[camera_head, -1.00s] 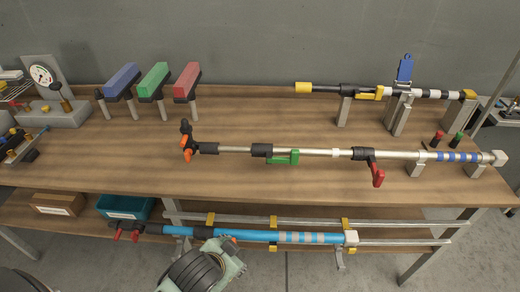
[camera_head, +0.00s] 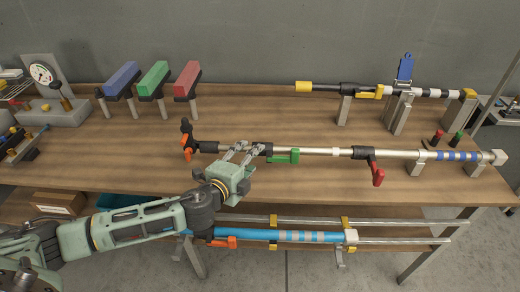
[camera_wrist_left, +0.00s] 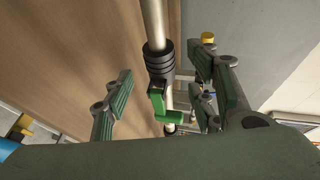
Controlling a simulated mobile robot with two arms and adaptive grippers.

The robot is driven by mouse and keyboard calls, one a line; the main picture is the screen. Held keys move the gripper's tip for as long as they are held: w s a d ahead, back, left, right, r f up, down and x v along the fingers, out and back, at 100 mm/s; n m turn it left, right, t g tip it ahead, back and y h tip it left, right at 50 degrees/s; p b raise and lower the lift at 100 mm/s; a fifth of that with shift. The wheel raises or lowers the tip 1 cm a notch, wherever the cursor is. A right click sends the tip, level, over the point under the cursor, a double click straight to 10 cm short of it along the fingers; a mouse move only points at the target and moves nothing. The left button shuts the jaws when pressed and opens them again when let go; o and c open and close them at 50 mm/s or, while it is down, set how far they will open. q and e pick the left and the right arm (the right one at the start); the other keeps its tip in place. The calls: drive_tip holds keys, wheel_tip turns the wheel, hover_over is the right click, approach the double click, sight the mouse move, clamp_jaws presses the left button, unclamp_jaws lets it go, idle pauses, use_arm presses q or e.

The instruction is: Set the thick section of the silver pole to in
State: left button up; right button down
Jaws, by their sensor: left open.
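The silver pole (camera_head: 315,152) lies level above the wooden table in the head view, a black and orange clamp at its left end. It has a black collar (camera_head: 262,149) with a green lever (camera_head: 285,156), and another black collar (camera_head: 362,153) with a red lever (camera_head: 377,174). The right section, with blue bands (camera_head: 457,156), looks thickest. My left gripper (camera_head: 243,150) is at the pole by the green-lever collar. In the left wrist view my open fingers (camera_wrist_left: 170,70) stand either side of the black collar (camera_wrist_left: 158,60) and green lever (camera_wrist_left: 165,112), with gaps visible. My right gripper is out of view.
A black pole with yellow ends (camera_head: 360,90) stands on supports behind. Blue, green and red blocks (camera_head: 154,78) stand at the back left.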

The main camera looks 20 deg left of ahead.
use_arm(q)
drive_tip(key=p+x, duration=0.1)
drive_tip(key=x, duration=0.6)
drive_tip(key=shift+w, duration=0.15)
drive_tip(key=shift+c, duration=0.2)
clamp_jaws()
drive_tip(key=shift+d, duration=0.1)
